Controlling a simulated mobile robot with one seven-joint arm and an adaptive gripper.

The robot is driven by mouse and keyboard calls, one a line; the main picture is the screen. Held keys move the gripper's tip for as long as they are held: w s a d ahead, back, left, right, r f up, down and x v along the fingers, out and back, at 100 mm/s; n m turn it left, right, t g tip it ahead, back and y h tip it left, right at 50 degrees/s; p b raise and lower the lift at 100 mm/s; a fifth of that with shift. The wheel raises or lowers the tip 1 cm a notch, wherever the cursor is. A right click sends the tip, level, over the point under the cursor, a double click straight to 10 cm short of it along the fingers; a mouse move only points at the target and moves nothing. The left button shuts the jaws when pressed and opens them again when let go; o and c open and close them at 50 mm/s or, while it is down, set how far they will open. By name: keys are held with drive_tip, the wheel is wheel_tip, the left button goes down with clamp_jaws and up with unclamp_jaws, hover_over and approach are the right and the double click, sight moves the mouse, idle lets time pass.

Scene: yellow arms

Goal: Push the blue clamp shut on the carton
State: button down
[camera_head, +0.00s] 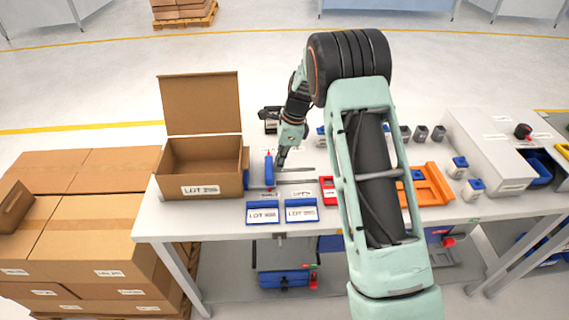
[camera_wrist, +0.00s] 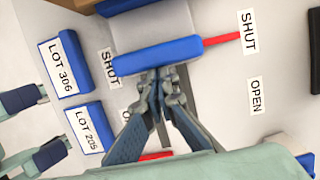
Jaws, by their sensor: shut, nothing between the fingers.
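The blue clamp bar (camera_head: 268,172) stands on the table to the right of the open brown carton (camera_head: 214,184). In the wrist view the blue bar (camera_wrist: 170,55) lies across the picture, and its red pointer (camera_wrist: 222,40) ends beside the upper SHUT label (camera_wrist: 249,32). The OPEN label (camera_wrist: 256,95) is farther from the pointer. My gripper (camera_head: 280,162) is shut and empty on the bar's side away from the carton. Its fingertips (camera_wrist: 161,75) are at the bar's long face, seemingly touching. A pale strip shows between the bar and the blue part by the carton.
A dark rail (camera_head: 295,169) runs right from the clamp. Two blue-framed lot cards (camera_head: 301,210) lie at the front edge. A red item (camera_head: 327,190) and an orange tray (camera_head: 432,185) lie right. Stacked cartons (camera_head: 80,220) stand left of the table.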

drive_tip(key=shift+a+r, duration=0.1)
drive_tip(key=shift+a, duration=0.6)
drive_tip(key=d, duration=0.5)
drive_tip(key=shift+w+r, duration=0.1)
drive_tip(key=shift+r, duration=0.3)
drive_tip(key=b+v, duration=0.1)
drive_tip(key=v, duration=0.8)
drive_tip(key=shift+d, duration=0.3)
drive_tip(key=shift+d, duration=0.1)
